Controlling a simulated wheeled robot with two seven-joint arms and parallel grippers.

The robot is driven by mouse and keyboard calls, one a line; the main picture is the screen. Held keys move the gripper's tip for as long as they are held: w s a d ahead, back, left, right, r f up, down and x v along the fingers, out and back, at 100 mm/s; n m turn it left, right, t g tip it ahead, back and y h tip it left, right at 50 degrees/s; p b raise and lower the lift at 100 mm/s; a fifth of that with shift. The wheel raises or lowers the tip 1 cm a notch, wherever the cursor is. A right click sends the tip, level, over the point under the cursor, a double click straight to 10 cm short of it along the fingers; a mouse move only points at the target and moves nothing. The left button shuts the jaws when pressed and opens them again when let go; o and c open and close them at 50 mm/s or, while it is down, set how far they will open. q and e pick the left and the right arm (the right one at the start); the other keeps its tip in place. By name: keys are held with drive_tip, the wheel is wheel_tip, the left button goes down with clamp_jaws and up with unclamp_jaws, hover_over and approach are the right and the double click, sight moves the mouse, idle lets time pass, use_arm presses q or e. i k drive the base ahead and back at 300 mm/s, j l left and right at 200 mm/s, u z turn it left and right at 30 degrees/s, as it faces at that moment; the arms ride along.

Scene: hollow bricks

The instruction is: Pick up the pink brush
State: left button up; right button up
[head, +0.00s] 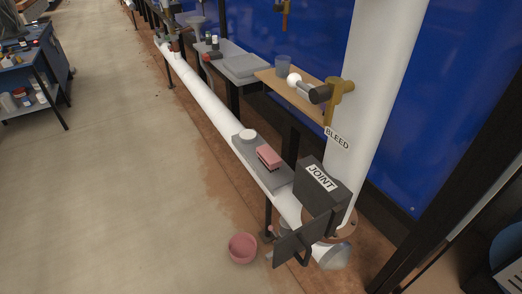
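The pink brush (269,155) is a small pink block with a dark underside. It lies on a flat grey plate (281,181) set on the long white pipe, right of a round white lid or disc (248,135). Nothing is touching it from above. Neither of my grippers shows in the head view.
A dark box labelled JOINT (321,183) stands close to the right of the plate, with a dark handled piece (293,243) below. A thick white upright pipe (378,85) rises behind. A pink bowl (242,248) sits on the floor.

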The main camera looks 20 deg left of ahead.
sight(272, 161)
drive_tip(key=i+j+z, duration=0.2)
drive_tip(key=j+z, duration=0.2)
drive_tip(key=j, duration=0.15)
drive_tip(key=i+j+z, duration=0.1)
drive_tip(key=j+z, duration=0.25)
drive_tip(key=j, duration=0.25)
drive_tip(key=j+z, duration=0.4)
drive_tip(key=j, duration=0.25)
drive_tip(key=j+z, duration=0.4)
drive_tip(key=j, duration=0.25)
